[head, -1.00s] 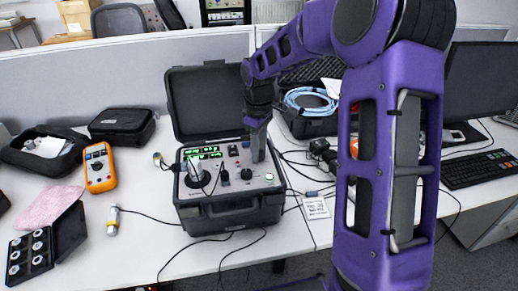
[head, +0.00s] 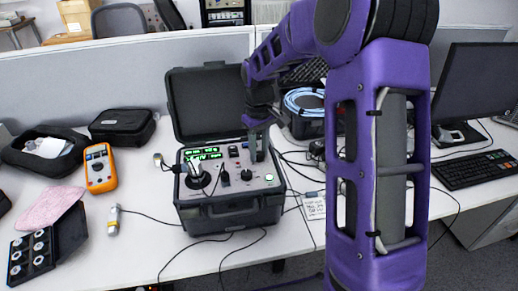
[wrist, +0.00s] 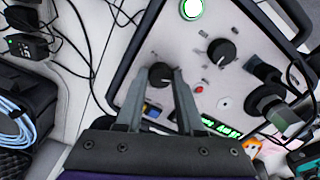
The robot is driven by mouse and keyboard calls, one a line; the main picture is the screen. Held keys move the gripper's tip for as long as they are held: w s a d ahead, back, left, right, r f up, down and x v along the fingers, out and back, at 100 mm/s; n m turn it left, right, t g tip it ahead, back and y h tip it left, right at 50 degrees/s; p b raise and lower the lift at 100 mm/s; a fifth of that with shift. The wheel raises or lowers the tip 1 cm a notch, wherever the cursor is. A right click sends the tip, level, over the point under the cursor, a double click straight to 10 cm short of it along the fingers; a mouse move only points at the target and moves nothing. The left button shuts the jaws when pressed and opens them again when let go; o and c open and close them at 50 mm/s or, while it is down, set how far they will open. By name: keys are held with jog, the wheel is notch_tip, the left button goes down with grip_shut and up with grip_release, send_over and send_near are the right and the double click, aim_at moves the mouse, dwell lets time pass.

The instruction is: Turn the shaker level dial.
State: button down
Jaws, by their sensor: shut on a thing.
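The shaker unit is an open black case with a light grey panel (head: 262,184), on the table in the head view. My gripper (head: 257,157) reaches down to the back right of this panel. In the wrist view, a black dial (wrist: 160,75) sits between my two fingertips, which are shut on it. A second black dial (wrist: 221,51) stands free on the panel, nearer the lit green button (wrist: 191,8); it also shows in the head view (head: 246,174). The dial labels cannot be read. The green display (head: 203,154) is lit at the panel's back left.
A cylindrical device with a cable (head: 197,176) stands on the panel's left. The raised lid (head: 207,103) is behind. An orange multimeter (head: 100,168) lies to the left; coiled blue cable (head: 304,102) and loose wires lie to the right. The table's front edge has cables over it.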

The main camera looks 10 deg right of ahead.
jog(key=m, duration=0.5)
jog(key=shift+m+p, duration=0.3)
jog(key=m+p, duration=0.1)
jog(key=m, duration=0.4)
jog(key=m+p, duration=0.1)
jog(key=m, duration=0.4)
jog(key=shift+r+m+p, duration=0.1)
jog(key=shift+m+p, duration=0.2)
jog(key=shift+m, duration=0.1)
jog(key=m+p, duration=0.2)
jog(key=m, duration=0.3)
jog(key=shift+m, duration=0.3)
jog(key=c, duration=0.5)
grip_release()
